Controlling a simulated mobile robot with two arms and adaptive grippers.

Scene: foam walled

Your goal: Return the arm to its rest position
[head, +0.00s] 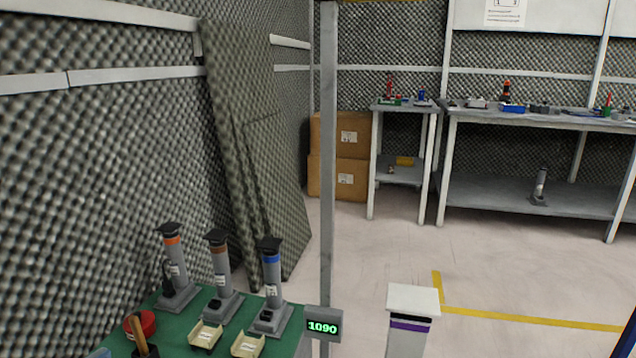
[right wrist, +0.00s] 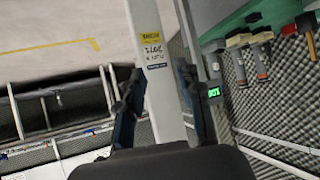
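My right gripper (right wrist: 163,95) shows in the right wrist view. Its two dark fingers stand apart, one on each side of the picture's middle, and nothing is held between them. A pale post with a yellow and white label (right wrist: 153,50) shows behind the gap between the fingers. I cannot tell how far it is from them.
A green-topped table (head: 172,302) at lower left bears several grey stands, small trays (head: 248,345) and a red container (head: 143,322). A metal post (head: 327,180) carries a display (head: 322,327). A white-topped pillar (head: 413,299) stands right. Workbenches (head: 540,118) stand behind; open floor lies between.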

